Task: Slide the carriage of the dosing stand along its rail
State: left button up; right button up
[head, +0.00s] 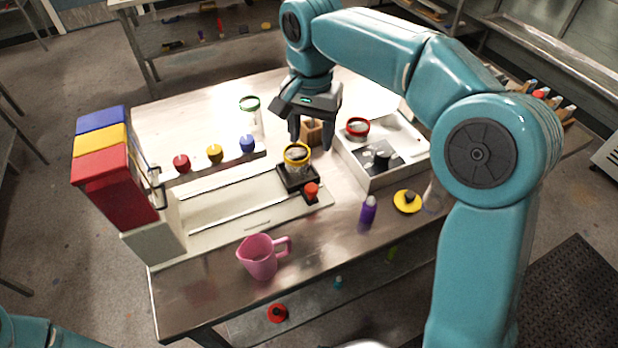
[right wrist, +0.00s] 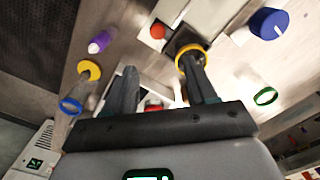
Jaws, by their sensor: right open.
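The dosing stand has blue, yellow and red hoppers (head: 100,152) at its left end and a pale rail bed (head: 235,205) running right. Its black carriage (head: 297,178) is at the rail's right end. A yellow-rimmed jar (head: 297,157) stands on the carriage, and a red knob (head: 311,190) is at its front right corner. The jar (right wrist: 190,54) and red knob (right wrist: 157,31) also show in the right wrist view, the jar partly behind a finger. My right gripper (head: 311,143) is open and empty, above and behind the carriage. My left gripper is out of view.
Red, yellow and blue knobs (head: 215,153) stand on a strip behind the rail. A green-rimmed jar (head: 250,115) is behind. A white tray (head: 385,180) with a red-rimmed jar is right.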

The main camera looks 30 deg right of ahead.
aim_at(311, 187)
jog(key=f, duration=0.8)
jog(key=s+f, duration=0.1)
jog(key=f, duration=0.3)
jog(key=shift+a+f, duration=0.2)
jog(key=shift+f, duration=0.2)
jog(key=shift+w+d+f, duration=0.1)
jog(key=shift+w+f, duration=0.15)
jog(key=shift+f, duration=0.2)
jog(key=shift+s, duration=0.15)
jog(key=shift+r, duration=0.1)
jog(key=c, duration=0.4)
grip_shut()
